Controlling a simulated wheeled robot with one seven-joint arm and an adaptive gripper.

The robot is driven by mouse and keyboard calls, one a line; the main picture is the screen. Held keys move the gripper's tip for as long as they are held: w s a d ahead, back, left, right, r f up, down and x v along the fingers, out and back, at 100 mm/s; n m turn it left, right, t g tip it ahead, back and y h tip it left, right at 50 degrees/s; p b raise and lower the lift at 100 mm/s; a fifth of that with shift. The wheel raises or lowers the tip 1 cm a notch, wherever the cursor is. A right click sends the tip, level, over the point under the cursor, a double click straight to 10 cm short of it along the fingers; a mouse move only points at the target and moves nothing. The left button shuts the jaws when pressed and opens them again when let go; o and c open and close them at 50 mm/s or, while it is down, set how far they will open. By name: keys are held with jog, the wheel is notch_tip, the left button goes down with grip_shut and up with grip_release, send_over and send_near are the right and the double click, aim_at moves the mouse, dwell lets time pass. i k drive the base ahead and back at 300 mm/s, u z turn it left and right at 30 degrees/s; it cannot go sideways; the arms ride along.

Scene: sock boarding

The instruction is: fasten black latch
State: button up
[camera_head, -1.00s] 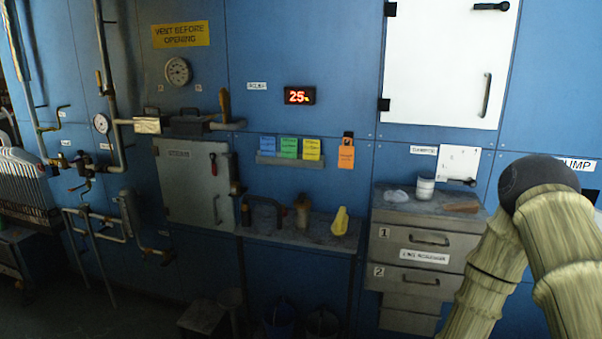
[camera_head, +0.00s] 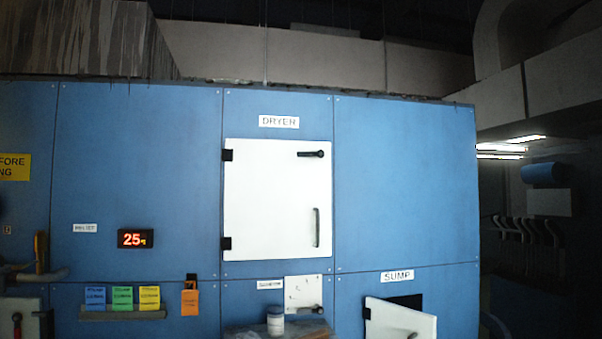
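A black latch (camera_head: 311,154) lies level near the top right corner of the white DRYER door (camera_head: 270,200). Another black lever (camera_head: 305,309) sits on a small white panel (camera_head: 301,290) below. The white SUMP door (camera_head: 398,320) at the lower right stands ajar, with a dark opening above it and a dark fitting (camera_head: 411,335) cut by the bottom edge. My gripper is not in view.
A red display (camera_head: 136,239) reads 25. Coloured cards (camera_head: 122,298) hang left of the doors, with an orange tag (camera_head: 190,300). A white jar (camera_head: 275,321) stands on a cabinet top below. The blue wall ends at the right, beside a dim open area.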

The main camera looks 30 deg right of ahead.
aim_at(321, 153)
jog(key=z, duration=0.6)
jog(key=i, duration=0.9)
jog(key=z, duration=1.4)
jog(key=k, duration=0.5)
jog(key=u, duration=0.95)
